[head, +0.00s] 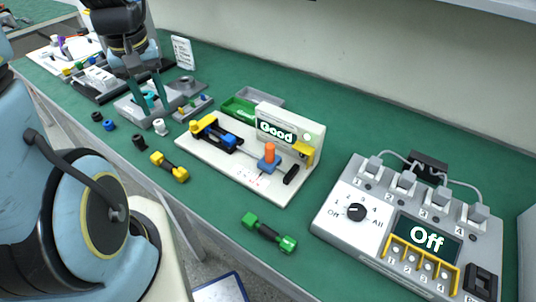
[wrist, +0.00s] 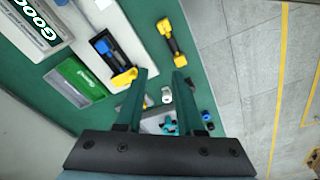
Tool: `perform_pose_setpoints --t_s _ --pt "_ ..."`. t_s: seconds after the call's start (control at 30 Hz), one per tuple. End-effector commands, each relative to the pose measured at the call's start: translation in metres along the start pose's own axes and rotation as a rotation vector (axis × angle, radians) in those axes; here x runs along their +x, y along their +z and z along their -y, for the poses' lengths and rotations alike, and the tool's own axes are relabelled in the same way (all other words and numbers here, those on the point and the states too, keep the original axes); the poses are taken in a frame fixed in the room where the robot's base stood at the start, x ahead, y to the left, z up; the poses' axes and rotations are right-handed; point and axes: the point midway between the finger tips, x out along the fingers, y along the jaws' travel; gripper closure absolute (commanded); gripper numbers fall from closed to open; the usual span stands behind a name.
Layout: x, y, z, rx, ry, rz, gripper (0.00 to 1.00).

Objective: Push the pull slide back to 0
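The white board (head: 205,152) stands mid-bench with a display box (head: 312,140) reading "Good". On it are a black rail (head: 215,133) with a yellow end piece (head: 203,124) and blue block (head: 229,141), a blue base (head: 268,166) under an orange knob (head: 269,151), and a black handle (head: 291,175). I cannot tell which part is the pull slide; the scale is too small to read. In the wrist view the blue block (wrist: 104,46) and yellow piece (wrist: 124,77) lie beyond the left finger. My gripper (head: 155,106) is open, apart from the board, above the grey fixture; its fingers (wrist: 160,73) frame no held object.
A green bin (head: 238,109) sits behind the board. A yellow dumbbell-shaped part (head: 169,167) and a green one (head: 269,233) lie near the front edge. A control box (head: 340,205) reading "Off" stands at right. Small parts crowd the left; green bench lies clear around the green part.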

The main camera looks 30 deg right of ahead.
Motion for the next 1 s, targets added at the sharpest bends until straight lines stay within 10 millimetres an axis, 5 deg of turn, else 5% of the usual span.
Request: perform_pose_setpoints --t_s 0.03,0.2,0.4,0.53,0.73,1.0 --pt "0.012 0.002 -0.031 0.01 0.005 0.014 0.56" --pt "0.028 0.022 -0.121 -0.029 0.002 0.058 0.38" --pt "0.039 0.062 -0.198 -0.073 -0.017 0.09 0.38" --pt "0.041 0.078 -0.22 -0.092 -0.026 0.097 0.38" --pt "0.05 0.084 -0.225 -0.102 -0.033 0.102 0.38" --pt "0.097 0.089 -0.222 -0.101 -0.034 0.104 0.38"
